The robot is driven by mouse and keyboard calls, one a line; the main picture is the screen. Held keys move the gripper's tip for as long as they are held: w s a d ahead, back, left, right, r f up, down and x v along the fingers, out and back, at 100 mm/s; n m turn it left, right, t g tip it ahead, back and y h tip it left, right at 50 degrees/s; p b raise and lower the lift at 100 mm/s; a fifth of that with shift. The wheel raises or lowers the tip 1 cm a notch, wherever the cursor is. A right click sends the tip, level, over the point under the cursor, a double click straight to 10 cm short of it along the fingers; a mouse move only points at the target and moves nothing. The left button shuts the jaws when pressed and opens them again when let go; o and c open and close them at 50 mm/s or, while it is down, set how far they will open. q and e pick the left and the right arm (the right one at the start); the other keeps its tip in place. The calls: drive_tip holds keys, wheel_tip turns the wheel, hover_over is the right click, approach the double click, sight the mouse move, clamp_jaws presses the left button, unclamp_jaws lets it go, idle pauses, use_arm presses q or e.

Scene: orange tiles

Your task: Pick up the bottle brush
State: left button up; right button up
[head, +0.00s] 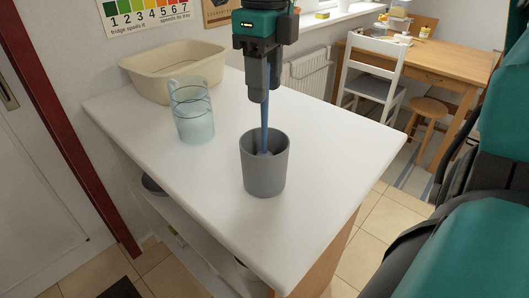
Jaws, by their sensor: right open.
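The bottle brush (265,138) has a thin blue handle and stands nearly upright in a grey cup (265,178) on the white counter. Its lower end is hidden inside the cup. My right gripper (258,95) points down from above, over the cup, with its fingertips at the upper end of the visible handle. It is open. The top of the handle is hidden by the fingers, and I cannot tell whether it lies between them. My left gripper is not in view.
A clear bluish glass jug (193,112) stands left of the cup. A cream basin (172,68) sits at the counter's back left. The white counter (205,178) is bare around the cup. A white chair (374,75) and wooden table (440,62) stand beyond.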

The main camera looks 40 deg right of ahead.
drive_tip(key=shift+f, duration=0.95)
clamp_jaws()
